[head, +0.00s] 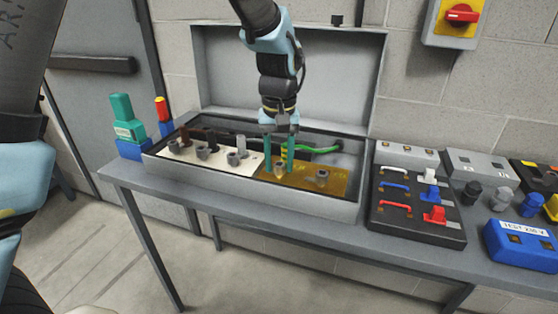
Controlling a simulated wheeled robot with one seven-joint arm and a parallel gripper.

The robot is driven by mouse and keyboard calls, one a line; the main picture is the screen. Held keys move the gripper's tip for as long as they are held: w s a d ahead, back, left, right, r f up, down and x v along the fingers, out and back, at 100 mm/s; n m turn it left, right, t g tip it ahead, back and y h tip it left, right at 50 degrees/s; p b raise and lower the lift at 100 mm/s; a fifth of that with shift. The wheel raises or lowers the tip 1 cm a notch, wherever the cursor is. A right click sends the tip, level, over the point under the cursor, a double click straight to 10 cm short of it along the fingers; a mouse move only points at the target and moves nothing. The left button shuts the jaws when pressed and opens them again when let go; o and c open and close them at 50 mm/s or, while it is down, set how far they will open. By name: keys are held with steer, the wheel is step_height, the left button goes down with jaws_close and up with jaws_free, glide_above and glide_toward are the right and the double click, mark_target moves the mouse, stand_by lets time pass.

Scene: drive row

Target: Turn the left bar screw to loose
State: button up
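The open metal box holds a translucent amber plate (338,190) in its right half. Two grey screws stand on that plate: the left bar screw (279,169) and another screw (322,177) to its right. My gripper (279,169) points straight down into the box. Its two teal fingers are apart, one on each side of the left bar screw, with a narrow gap seeming to show beside it. I see no clear contact between fingers and screw. Which way the screw is turned is too small to read.
A pale plate (215,165) with several grey screws fills the box's left half. A green-yellow wire (318,149) runs behind my fingers. The raised lid (335,75) stands behind. Left is a green tester (125,118); right, a black tray (415,218) and a blue test box (522,243).

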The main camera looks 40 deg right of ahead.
steer(key=o, duration=0.3)
step_height(320, 180, up, 11)
steer(key=shift+f+b, duration=0.1)
steer(key=shift+b, duration=0.75)
steer(key=w+a+f+n, duration=0.1)
steer(key=w+a+f, duration=0.1)
steer(key=w+a, duration=0.55)
steer(key=w+a+f+n, duration=0.2)
steer(key=w+a+f, duration=0.15)
steer(key=a, duration=0.65)
steer(key=a+f+n, duration=0.1)
steer(key=a, duration=0.7)
steer(key=s+a+f+n+t, duration=0.1)
steer(key=a+f, duration=0.1)
steer(key=a, duration=0.6)
steer(key=a+f+n, duration=0.1)
steer(key=a+f, duration=0.1)
steer(key=a, duration=0.6)
steer(key=shift+s+t, duration=0.3)
steer(key=shift+s, duration=0.1)
